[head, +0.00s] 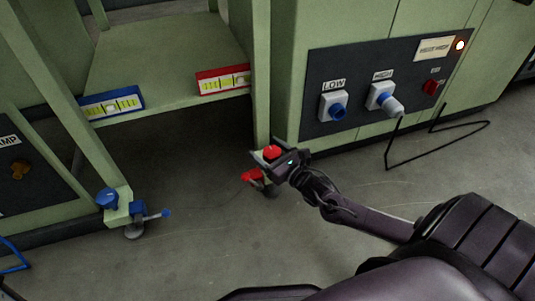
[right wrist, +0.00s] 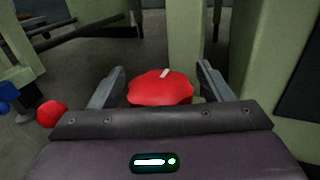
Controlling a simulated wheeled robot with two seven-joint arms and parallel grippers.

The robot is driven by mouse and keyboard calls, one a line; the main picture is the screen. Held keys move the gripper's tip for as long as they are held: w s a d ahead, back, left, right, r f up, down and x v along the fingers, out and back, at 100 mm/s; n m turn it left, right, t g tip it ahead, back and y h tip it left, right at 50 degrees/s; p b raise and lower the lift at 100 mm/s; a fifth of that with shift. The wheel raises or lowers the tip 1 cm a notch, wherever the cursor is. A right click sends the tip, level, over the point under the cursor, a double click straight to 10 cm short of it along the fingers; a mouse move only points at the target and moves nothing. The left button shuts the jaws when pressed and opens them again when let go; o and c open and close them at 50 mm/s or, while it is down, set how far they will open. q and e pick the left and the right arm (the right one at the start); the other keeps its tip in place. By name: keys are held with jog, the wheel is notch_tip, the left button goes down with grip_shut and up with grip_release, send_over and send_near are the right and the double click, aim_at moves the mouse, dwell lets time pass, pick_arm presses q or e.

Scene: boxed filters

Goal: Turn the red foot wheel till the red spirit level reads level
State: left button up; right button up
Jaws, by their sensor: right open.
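The red foot wheel (head: 271,152) is at the foot of the green post, low near the floor. In the right wrist view the wheel (right wrist: 161,88) has a scalloped rim and a white mark on top. My right gripper (head: 268,157) is open, with one finger on each side of the wheel; I cannot tell whether either finger touches it. The red spirit level (head: 223,80) is on the front edge of the green shelf; its bubble is too small to read surely. My left gripper is out of view.
A blue spirit level (head: 112,102) and a blue foot wheel (head: 107,198) are to the left. A red knob (head: 251,175) sits beside the red wheel. A dark panel (head: 350,118) with LOW and HIGH connectors is at right. A bent black rod (head: 437,146) stands before it. The floor between the posts is clear.

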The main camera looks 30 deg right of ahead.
jog(key=shift+c, duration=0.2)
jog(key=c, duration=0.9)
